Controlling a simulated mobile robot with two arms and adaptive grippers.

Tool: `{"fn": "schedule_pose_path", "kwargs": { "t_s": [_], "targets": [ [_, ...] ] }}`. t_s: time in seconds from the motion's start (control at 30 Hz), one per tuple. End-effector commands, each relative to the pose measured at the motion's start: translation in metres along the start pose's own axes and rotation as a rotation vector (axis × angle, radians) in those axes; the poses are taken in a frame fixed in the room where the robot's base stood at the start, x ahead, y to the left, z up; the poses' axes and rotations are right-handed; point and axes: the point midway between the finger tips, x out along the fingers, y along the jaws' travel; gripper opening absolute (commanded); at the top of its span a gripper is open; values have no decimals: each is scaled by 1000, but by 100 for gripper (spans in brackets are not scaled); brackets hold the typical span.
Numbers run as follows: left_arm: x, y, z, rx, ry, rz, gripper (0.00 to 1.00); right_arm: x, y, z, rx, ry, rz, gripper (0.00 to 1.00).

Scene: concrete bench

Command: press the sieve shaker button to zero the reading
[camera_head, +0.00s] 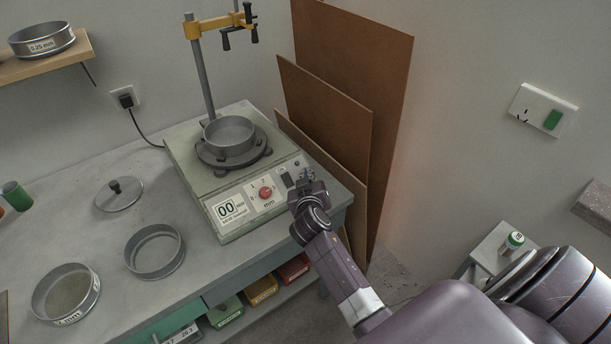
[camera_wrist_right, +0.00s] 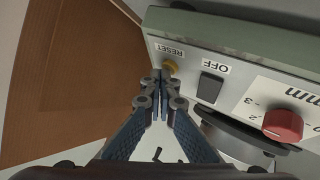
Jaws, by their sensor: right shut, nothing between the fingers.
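The sieve shaker (camera_head: 185,160) stands on the bench with a metal sieve (camera_head: 229,136) on its round plate. In the head view the right gripper (camera_head: 306,178) is at the panel's right end. My left gripper is not in view.
Brown boards (camera_head: 385,100) lean on the wall right of the shaker, close to my right arm. A lid (camera_head: 119,194) and two loose sieves (camera_head: 154,251) (camera_head: 66,294) lie on the bench to the left. Coloured bins (camera_head: 262,290) sit below the bench.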

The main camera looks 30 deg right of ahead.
Motion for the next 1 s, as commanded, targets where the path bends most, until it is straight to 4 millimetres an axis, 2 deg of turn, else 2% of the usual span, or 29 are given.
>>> {"fn": "schedule_pose_path", "kwargs": {
  "t_s": [0.27,0.53,1.0],
  "targets": [
    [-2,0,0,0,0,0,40,-1,1,-1,0,-2,0,0],
    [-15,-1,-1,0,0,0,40,-11,8,-8,1,-2,0,0],
    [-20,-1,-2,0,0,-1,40,-14,11,-11,0,0,0,0]
  ]
}}
